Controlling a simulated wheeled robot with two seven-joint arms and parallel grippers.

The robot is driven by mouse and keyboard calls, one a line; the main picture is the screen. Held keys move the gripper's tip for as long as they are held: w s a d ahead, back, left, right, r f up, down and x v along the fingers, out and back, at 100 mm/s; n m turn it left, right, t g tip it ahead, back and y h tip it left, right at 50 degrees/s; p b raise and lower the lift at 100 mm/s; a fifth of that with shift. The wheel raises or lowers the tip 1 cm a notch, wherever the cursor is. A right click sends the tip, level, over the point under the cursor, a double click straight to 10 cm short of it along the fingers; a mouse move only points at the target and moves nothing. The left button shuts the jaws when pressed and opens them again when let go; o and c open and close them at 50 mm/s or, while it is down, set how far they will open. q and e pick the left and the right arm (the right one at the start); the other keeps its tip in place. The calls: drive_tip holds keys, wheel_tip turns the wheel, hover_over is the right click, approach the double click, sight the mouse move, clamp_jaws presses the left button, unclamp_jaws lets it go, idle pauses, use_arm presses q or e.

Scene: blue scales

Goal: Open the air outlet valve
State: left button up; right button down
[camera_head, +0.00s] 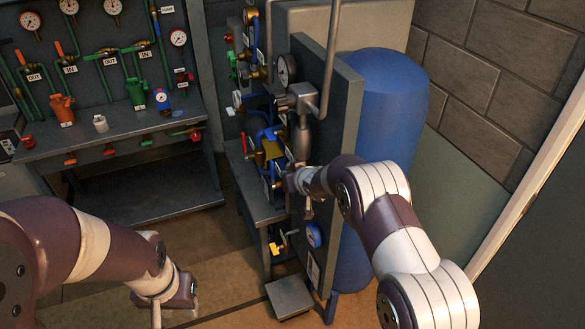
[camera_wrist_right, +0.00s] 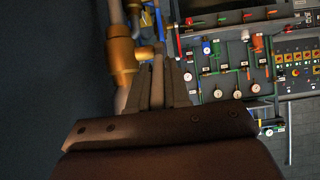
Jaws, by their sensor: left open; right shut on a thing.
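The panel beside the blue tank carries blue pipes (camera_head: 262,133) and brass fittings. My right gripper (camera_head: 290,181) is at the front of this panel, and its arm hides part of the fittings. In the right wrist view, a brass valve (camera_wrist_right: 122,52) is just left of my right gripper's fingertips (camera_wrist_right: 163,62). The fingers are close together on a small part of it, largely hidden between them. Which way the valve is turned cannot be told. My left gripper (camera_head: 178,303) is open and empty, low over the floor, far from the panel.
The blue tank (camera_head: 386,105) stands behind the panel. A gauge (camera_head: 286,69) and a grey pipe (camera_head: 329,60) rise above my right gripper. A bench (camera_head: 113,143) with gauges and valves stands at the left. A grey step (camera_head: 290,297) is on the floor.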

idle(0.3)
drive_tip(key=c, duration=1.2)
unclamp_jaws()
drive_tip(key=shift+o, duration=0.2)
drive_tip(key=shift+s+r, duration=0.1)
drive_tip(key=shift+s, duration=0.05)
drive_tip(key=b+v, duration=0.3)
drive_tip(key=v, duration=0.9)
drive_tip(key=shift+d+r, duration=0.1)
drive_tip(key=shift+r, duration=0.05)
